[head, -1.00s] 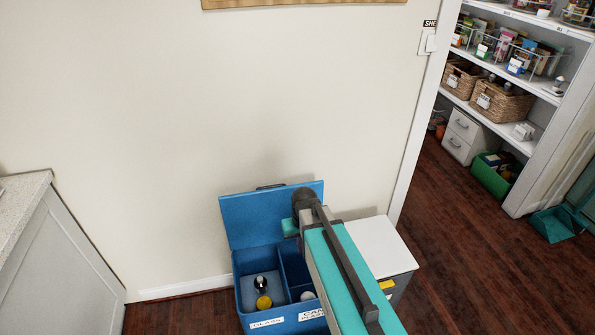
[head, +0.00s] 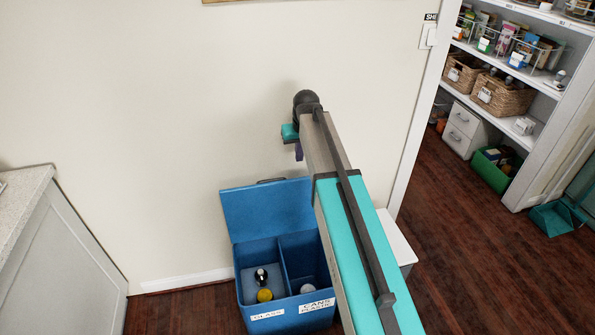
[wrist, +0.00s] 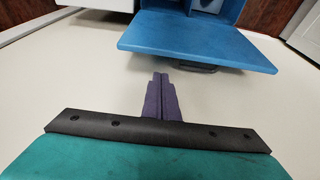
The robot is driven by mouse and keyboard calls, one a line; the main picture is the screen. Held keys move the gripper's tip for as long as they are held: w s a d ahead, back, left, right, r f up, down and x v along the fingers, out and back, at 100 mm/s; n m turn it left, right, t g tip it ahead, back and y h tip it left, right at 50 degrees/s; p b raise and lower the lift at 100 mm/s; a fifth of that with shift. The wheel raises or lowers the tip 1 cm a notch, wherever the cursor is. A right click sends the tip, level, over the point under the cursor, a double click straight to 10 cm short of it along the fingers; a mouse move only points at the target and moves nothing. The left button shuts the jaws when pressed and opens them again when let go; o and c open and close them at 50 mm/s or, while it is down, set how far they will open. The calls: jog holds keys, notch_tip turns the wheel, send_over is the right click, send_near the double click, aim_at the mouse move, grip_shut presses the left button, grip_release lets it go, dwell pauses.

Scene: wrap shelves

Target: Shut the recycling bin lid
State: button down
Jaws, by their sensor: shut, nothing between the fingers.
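The blue recycling bin (head: 287,319) stands on the floor against the wall. Its blue lid (head: 268,208) is open, raised upright against the wall, with a dark handle on its top edge. The lid also shows in the wrist view (wrist: 198,45), with the handle (wrist: 195,69) at its edge. My gripper (head: 299,153) is above the lid's right end, near the wall. In the wrist view its purple fingers (wrist: 160,78) are closed together, empty, and apart from the lid.
Bottles (head: 262,276) sit inside the divided bin. A white-topped unit (head: 398,244) stands right of it, partly behind my arm. A grey cabinet (head: 62,260) is at the left. Pantry shelves (head: 520,70) are beyond the doorway at right.

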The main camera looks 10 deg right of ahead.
jog(key=shift+f, duration=0.1)
jog(key=p+x, duration=0.1)
jog(key=x, duration=0.9)
dwell(0.5)
jog(key=shift+s, duration=0.25)
